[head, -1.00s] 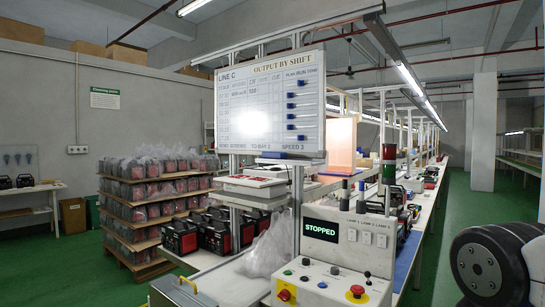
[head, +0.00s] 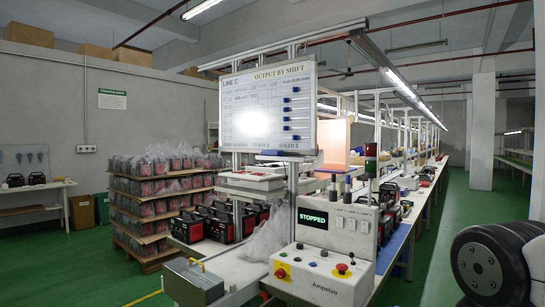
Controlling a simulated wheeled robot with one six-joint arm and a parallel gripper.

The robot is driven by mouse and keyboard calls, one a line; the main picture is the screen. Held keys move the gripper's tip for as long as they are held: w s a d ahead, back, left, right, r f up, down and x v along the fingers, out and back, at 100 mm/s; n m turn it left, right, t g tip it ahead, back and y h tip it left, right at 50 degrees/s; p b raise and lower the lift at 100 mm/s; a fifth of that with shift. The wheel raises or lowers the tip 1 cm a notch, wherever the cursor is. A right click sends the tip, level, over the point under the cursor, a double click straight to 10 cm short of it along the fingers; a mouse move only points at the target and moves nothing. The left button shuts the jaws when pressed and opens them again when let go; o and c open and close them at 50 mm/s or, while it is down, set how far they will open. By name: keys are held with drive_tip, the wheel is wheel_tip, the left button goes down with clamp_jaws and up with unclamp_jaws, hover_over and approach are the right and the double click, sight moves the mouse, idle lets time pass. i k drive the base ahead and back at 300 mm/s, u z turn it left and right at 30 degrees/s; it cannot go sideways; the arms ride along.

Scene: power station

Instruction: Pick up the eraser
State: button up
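A whiteboard (head: 240,100) headed "OUTPUT BY SHIFT" stands on a metal frame above the line's near end. A small dark-blue item, seemingly the eraser (head: 269,153), lies at the middle of its lower edge. It is small at this distance and its shape is hard to make out. Several blue pieces (head: 292,112) sit in a column at the board's right side. My gripper is not in view; only a black rounded part of my arm shows at the lower right, well apart from the board.
A control panel (head: 325,270) with a "STOPPED" display stands below the board. A grey box (head: 192,283) with a yellow handle is at the front left, and a clear plastic bag (head: 268,235) lies beside the panel. Stacked goods (head: 150,200) stand behind left. Green floor is open at right.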

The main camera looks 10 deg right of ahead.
sight(266, 152)
drive_tip(key=u, duration=0.6)
drive_tip(key=i, duration=0.5)
drive_tip(key=u, duration=0.6)
drive_tip(key=i, duration=1.8)
drive_tip(key=z, duration=0.6)
